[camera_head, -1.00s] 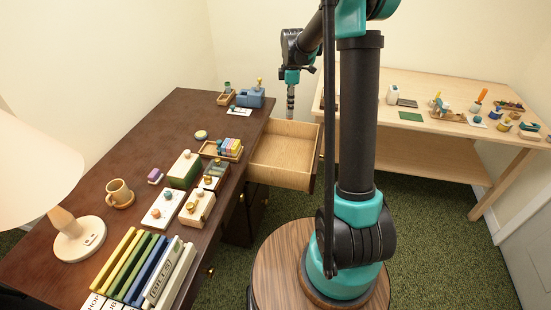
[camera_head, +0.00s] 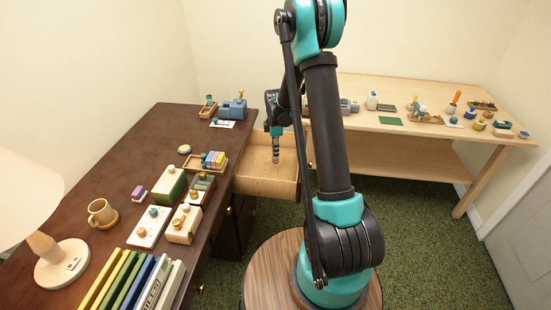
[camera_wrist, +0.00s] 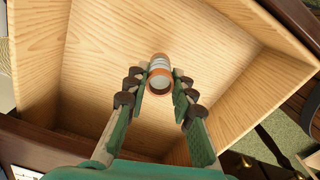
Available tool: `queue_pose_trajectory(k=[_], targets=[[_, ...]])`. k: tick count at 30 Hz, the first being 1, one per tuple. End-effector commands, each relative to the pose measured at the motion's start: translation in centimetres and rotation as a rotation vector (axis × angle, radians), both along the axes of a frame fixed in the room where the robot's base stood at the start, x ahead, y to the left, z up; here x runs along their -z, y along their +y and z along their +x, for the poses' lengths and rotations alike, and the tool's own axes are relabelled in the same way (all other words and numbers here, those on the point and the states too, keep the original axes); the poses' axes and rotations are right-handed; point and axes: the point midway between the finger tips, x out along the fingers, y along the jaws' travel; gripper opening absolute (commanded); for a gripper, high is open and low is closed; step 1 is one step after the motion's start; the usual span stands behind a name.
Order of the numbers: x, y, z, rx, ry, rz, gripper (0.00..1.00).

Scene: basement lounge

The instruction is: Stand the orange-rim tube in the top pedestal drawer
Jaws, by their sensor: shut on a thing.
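The top pedestal drawer (camera_head: 266,188) is pulled open beside the dark desk, and its pale wooden inside is empty apart from what I hold. My gripper (camera_head: 276,132) is over the drawer, pointing down. It is shut on the orange-rim tube (camera_head: 275,152), which hangs upright below the fingers. In the wrist view the tube (camera_wrist: 160,76) shows its orange rim and grey-white body between the fingertips (camera_wrist: 159,92), with the drawer floor (camera_wrist: 110,60) and walls around it. I cannot tell whether the tube's lower end touches the drawer floor.
The dark desk (camera_head: 120,150) on the left holds a lamp (camera_head: 60,255), a mug (camera_head: 101,212), books (camera_head: 130,282), small boxes and a blue block set (camera_head: 234,109). A light workbench (camera_head: 440,150) with small items stands behind on the right. Green carpet lies between.

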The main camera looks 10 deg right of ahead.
Motion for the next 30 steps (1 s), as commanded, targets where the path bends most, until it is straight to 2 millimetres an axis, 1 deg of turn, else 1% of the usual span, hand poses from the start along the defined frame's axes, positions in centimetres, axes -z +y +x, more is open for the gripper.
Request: queue_pose_trajectory(k=[4, 9, 12, 22, 23, 27, 28, 30], targets=[[0.9, 0.0, 0.0, 0.0, 0.0, 0.0, 0.04], [3.2, 0.0, 0.0, 0.0, 0.0, 0.0, 0.04], [4.0, 0.0, 0.0, 0.0, 0.0, 0.0, 0.04], [4.2, 0.0, 0.0, 0.0, 0.0, 0.0, 0.04], [4.3, 0.0, 0.0, 0.0, 0.0, 0.0, 0.25], [4.2, 0.0, 0.0, 0.0, 0.0, 0.0, 0.43], [4.2, 0.0, 0.0, 0.0, 0.0, 0.0, 0.45], [4.2, 0.0, 0.0, 0.0, 0.0, 0.0, 0.45]])
